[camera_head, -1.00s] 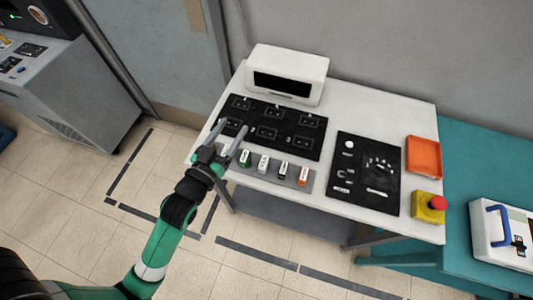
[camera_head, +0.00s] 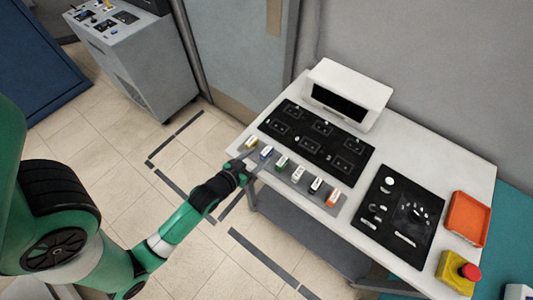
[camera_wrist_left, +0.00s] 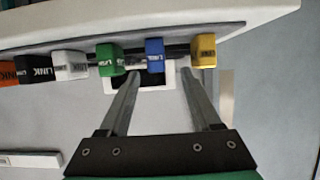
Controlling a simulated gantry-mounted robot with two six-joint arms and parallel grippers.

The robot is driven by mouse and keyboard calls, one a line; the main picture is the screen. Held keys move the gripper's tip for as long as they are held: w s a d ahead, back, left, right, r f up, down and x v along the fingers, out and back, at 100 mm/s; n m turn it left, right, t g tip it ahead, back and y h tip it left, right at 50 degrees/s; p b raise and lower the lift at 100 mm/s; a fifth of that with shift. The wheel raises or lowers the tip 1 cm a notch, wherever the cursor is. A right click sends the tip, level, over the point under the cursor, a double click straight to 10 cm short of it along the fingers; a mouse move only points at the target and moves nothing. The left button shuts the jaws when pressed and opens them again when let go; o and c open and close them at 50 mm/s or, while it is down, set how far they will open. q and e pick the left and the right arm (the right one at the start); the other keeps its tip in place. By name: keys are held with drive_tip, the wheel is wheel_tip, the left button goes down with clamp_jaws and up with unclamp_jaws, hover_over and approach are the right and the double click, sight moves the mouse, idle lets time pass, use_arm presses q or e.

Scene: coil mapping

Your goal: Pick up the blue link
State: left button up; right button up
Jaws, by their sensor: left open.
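The blue link (camera_head: 266,152) stands in the grey rail at the front left of the white table, between a yellow link (camera_head: 251,143) and a green link (camera_head: 282,163). My left gripper (camera_head: 252,159) is open at the left end of the rail, close to the blue link. In the left wrist view, the blue link (camera_wrist_left: 155,55) appears between and just beyond the tips of the two open fingers (camera_wrist_left: 158,76). The green link (camera_wrist_left: 110,60) is to its left and the yellow link (camera_wrist_left: 203,50) to its right. Contact cannot be told. My right gripper is not in view.
White, black and orange links (camera_head: 333,197) continue along the rail to the right. A black panel with several slots (camera_head: 318,140) lies behind it. A white display box (camera_head: 345,92), a second black panel (camera_head: 400,217), an orange tray (camera_head: 467,218) and a red-topped yellow button box (camera_head: 457,272) are on the table.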

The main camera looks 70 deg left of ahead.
sight(265, 152)
use_arm(q)
drive_tip(key=x, duration=0.2)
drive_tip(key=b+x, duration=0.1)
drive_tip(key=x, duration=0.2)
drive_tip(key=shift+w+d+r, duration=0.1)
drive_tip(key=shift+w+r, duration=0.1)
drive_tip(key=shift+w, duration=0.1)
clamp_jaws()
